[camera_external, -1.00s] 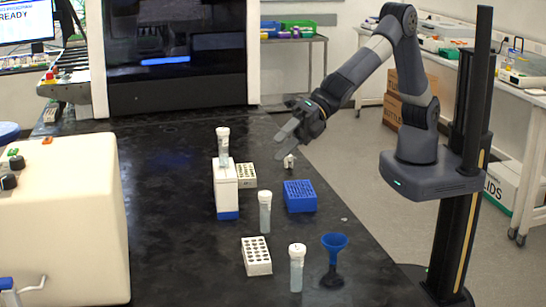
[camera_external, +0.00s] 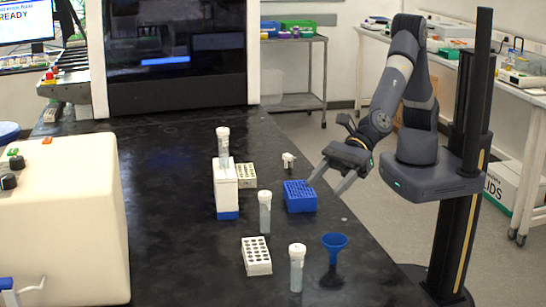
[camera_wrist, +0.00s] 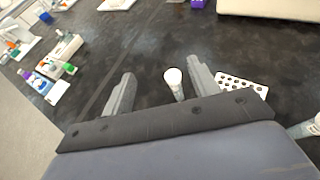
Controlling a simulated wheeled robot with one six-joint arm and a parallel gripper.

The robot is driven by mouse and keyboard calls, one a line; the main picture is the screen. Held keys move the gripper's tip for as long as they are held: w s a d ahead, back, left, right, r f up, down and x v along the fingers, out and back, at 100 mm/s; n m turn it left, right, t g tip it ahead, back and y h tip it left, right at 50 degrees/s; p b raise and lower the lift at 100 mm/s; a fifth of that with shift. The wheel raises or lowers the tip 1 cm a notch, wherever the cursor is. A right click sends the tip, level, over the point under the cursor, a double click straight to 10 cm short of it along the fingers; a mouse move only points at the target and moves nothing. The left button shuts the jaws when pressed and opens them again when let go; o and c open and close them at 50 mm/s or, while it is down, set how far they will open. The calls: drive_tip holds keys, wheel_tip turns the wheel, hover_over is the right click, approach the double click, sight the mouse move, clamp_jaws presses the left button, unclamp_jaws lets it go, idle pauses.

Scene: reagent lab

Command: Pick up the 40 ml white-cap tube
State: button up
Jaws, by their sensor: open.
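Several white-cap tubes are in the external view; I cannot read which is the 40 ml one. One tube (camera_external: 265,212) stands on the black bench near the middle. Another tube (camera_external: 297,268) stands nearer the front edge, and a third tube (camera_external: 223,147) stands upright on a white-and-blue block (camera_external: 226,190). My gripper (camera_external: 327,186) is open and empty, above the bench's right edge, beside the blue rack (camera_external: 300,196). In the wrist view a white-cap tube (camera_wrist: 175,84) appears between my spread fingers (camera_wrist: 160,92), beyond them and apart from them.
A white perforated rack (camera_external: 256,256) lies on the bench; a blue funnel (camera_external: 334,243) stands by the right edge. A small white object (camera_external: 289,160) sits behind the blue rack. A cream machine (camera_external: 60,220) fills the left. The bench's middle left is clear.

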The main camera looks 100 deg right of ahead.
approach(300, 246)
drive_tip(key=shift+a+p+x, duration=0.2)
drive_tip(key=shift+p+x, duration=0.8)
drive_tip(key=shift+x, duration=1.9)
drive_tip(key=p+x, duration=0.2)
drive_tip(key=x, duration=0.1)
drive_tip(key=shift+w+f+p, duration=0.1)
drive_tip(key=shift+w+p, duration=0.2)
drive_tip(key=shift+w, duration=0.05)
drive_tip(key=shift+w+a+f, duration=0.3)
drive_tip(key=shift+w, duration=0.2)
drive_tip(key=shift+c, duration=0.3)
clamp_jaws()
